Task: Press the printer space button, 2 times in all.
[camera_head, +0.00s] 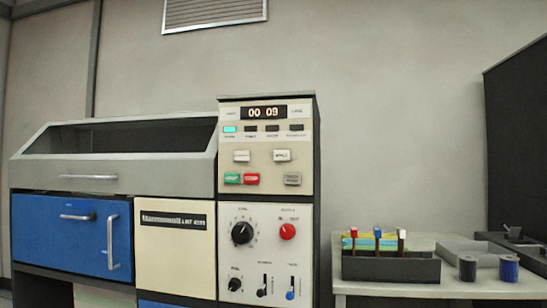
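The printer's control panel (265,100) stands upright in the middle of the head view. Its upper half carries two white buttons, a left one (241,156) and a right one (282,155). Below them are a green button (232,178), a red button (251,178) and a grey button (292,179). The lettering is too small to tell surely which is the space button. A counter (263,112) at the top reads 00 09. The leftmost lamp (229,129) glows cyan; the other lamps are dark. My gripper is not in view.
A lower panel has a black knob (242,233), a red knob (288,231) and levers. Blue drawers with handles (110,243) project at left. A side table (420,289) at right holds a dark box (390,267) and spools (508,268). Nothing blocks the upper panel.

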